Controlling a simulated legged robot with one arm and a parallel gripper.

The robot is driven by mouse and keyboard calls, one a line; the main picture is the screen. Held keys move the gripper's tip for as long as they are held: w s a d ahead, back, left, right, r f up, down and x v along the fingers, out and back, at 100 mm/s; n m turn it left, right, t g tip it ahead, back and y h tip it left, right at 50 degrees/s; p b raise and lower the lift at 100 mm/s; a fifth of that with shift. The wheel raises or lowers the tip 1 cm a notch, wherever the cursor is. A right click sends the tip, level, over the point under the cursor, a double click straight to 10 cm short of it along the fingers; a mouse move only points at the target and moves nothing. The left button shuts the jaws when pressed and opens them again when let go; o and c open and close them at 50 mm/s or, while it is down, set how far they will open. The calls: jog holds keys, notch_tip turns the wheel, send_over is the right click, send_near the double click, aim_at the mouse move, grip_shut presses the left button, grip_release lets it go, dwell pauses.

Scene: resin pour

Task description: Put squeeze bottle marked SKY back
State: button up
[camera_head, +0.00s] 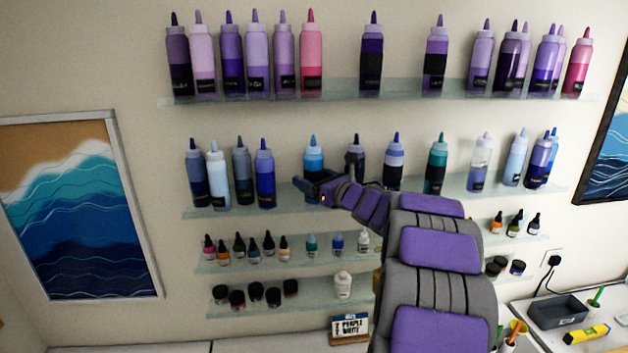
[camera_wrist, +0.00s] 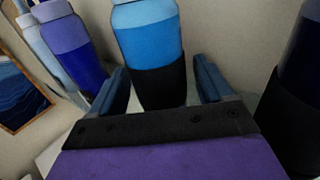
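A sky-blue squeeze bottle (camera_head: 313,159) with a blue nozzle stands upright on the second glass shelf (camera_head: 230,207). Its lower part has a black band, and no SKY marking can be read. My gripper (camera_head: 314,187) is at the shelf, in front of this bottle's lower part. In the wrist view the same bottle (camera_wrist: 151,45) is between the two fingers of my gripper (camera_wrist: 160,85). The fingers are spread, with a small gap on the right side; contact on the left is unclear. The bottle's base is hidden behind my gripper.
A dark blue bottle (camera_head: 265,177) stands to the left and a dark bottle (camera_head: 355,160) to the right, with some room on each side. Purple and pink bottles fill the top shelf (camera_head: 330,98). Small bottles stand on the shelf below (camera_head: 300,262).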

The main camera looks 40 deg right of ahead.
jog(key=shift+o, duration=0.3)
jog(key=s+b, duration=0.2)
jog(key=s, duration=1)
jog(key=shift+d, duration=0.2)
